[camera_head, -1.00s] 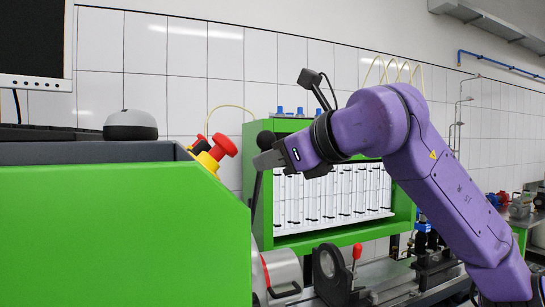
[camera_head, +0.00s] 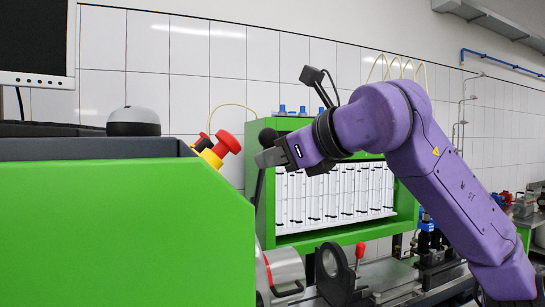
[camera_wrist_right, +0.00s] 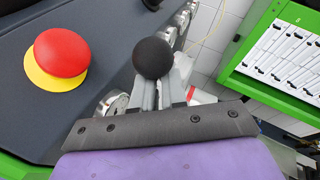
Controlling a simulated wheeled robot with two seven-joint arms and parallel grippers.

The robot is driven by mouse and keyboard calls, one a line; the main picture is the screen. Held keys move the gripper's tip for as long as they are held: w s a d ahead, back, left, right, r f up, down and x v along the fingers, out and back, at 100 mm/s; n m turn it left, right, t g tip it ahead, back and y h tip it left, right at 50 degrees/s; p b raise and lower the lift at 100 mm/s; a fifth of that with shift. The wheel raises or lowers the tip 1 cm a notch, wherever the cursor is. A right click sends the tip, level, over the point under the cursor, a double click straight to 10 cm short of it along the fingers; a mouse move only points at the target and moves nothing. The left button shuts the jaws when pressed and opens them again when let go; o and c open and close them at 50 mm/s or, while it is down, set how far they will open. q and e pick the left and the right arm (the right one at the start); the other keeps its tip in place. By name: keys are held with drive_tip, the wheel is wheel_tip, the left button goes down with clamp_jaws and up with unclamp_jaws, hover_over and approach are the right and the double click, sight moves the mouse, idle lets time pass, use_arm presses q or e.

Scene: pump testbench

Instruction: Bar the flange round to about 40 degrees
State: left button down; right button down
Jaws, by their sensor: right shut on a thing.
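A dark bar (camera_head: 258,190) with a black ball knob (camera_head: 267,137) rises steeply behind the edge of the green desk in the head view. The ball knob (camera_wrist_right: 152,58) shows close up in the wrist view. My right gripper (camera_head: 267,158) is shut on the bar just below the knob, and its fingers (camera_wrist_right: 160,93) show there too. The bar's lower end is hidden behind the desk. I cannot make out the flange for certain; a silver round part (camera_head: 287,268) shows partly beside the desk. My left gripper is not in view.
The green desk (camera_head: 120,235) fills the left foreground. A red and yellow emergency button (camera_head: 226,144) stands close to the bar. A green cabinet (camera_head: 330,237) with white tubes is behind my right arm. A black ring-shaped bracket (camera_head: 334,270) and red-topped lever (camera_head: 360,252) stand below.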

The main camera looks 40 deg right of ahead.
drive_tip(key=shift+f, duration=0.15)
idle(0.4)
drive_tip(key=shift+w+d+f+b, duration=0.1)
drive_tip(key=shift+w+f+b, duration=0.35)
drive_tip(key=shift+f+b, duration=0.3)
drive_tip(key=shift+w+d+f+b, duration=0.1)
drive_tip(key=shift+w+f+b, duration=0.4)
drive_tip(key=shift+f+b, duration=0.3)
drive_tip(key=shift+r, duration=0.1)
drive_tip(key=w+p, duration=0.1)
drive_tip(key=w+r+g+p, duration=0.1)
drive_tip(key=p, duration=0.1)
drive_tip(key=shift+w+d+r, duration=0.2)
drive_tip(key=shift+d, duration=0.1)
idle(0.4)
